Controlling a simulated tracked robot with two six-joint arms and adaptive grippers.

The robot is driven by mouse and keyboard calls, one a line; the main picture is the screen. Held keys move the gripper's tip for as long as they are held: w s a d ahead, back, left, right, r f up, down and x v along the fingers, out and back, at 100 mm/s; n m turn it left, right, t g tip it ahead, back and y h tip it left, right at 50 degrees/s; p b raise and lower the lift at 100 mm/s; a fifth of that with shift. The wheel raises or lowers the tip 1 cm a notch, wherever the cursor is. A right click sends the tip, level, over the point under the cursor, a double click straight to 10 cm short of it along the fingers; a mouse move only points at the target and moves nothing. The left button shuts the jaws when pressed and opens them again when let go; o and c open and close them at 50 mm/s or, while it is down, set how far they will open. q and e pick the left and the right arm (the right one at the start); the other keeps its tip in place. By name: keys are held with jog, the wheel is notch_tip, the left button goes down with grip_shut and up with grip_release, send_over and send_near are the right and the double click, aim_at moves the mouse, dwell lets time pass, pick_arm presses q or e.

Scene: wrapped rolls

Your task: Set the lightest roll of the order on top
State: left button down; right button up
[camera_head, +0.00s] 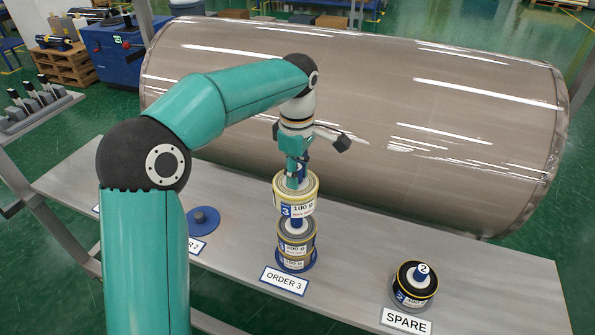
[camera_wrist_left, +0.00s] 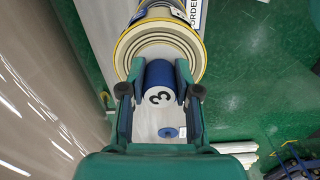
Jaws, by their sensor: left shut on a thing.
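My left gripper (camera_head: 297,180) is shut on the blue core of a yellow-rimmed roll labelled 100 g (camera_head: 297,205). In the left wrist view its fingers (camera_wrist_left: 158,88) flank that blue core, marked 3. The held roll looks upright above the ORDER 3 stack. The stack's upper roll, labelled 200 g (camera_head: 296,247), has its blue core showing in the gap below the held roll. Under it lies another roll (camera_head: 292,264), its number hard to read, on a blue base. My right gripper is in neither view.
A dark, yellow-rimmed roll with a core marked 2 (camera_head: 413,287) stands behind the SPARE sign (camera_head: 406,321). An empty blue base with a peg (camera_head: 203,221) stands left of the stack. A huge wrapped roll (camera_head: 350,120) fills the space behind the grey bench (camera_head: 347,262).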

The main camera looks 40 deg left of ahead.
pick_arm(q)
notch_tip(320, 180, down, 3)
jog(key=b, duration=0.2)
jog(key=shift+s+f+b, duration=0.1)
jog(key=shift+b, duration=0.2)
jog(key=shift+f+b, duration=1.65)
jog(key=shift+f, duration=0.7)
jog(key=c, duration=0.7)
grip_release()
jog(key=shift+c, duration=0.2)
notch_tip(320, 180, up, 12)
jog(key=shift+f, duration=0.1)
